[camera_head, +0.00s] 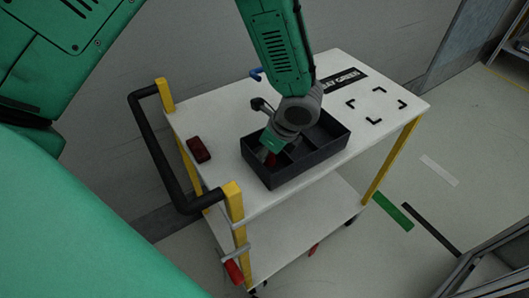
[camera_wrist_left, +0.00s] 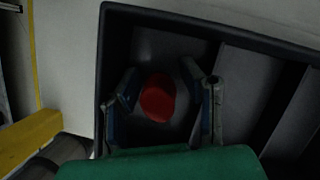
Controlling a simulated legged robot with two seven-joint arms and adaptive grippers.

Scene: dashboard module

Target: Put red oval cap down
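The red oval cap (camera_wrist_left: 157,97) is in the left compartment of the dark tray (camera_wrist_left: 150,12) in the left wrist view. In the head view a bit of red (camera_head: 271,160) shows just below the gripper. My left gripper (camera_head: 270,154) reaches down into the tray (camera_head: 300,172). In the wrist view its two fingers (camera_wrist_left: 160,72) stand apart on either side of the cap, with gaps between fingers and cap. Whether the cap rests on the tray floor is hard to tell. My right gripper is not in view.
The tray stands on the white top of a cart (camera_head: 220,112) with yellow posts and a black handle (camera_head: 165,150). A dark red block (camera_head: 199,150) lies left of the tray. Dividers (camera_wrist_left: 243,95) split the tray. The cart top is clear near the black corner marks (camera_head: 377,104).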

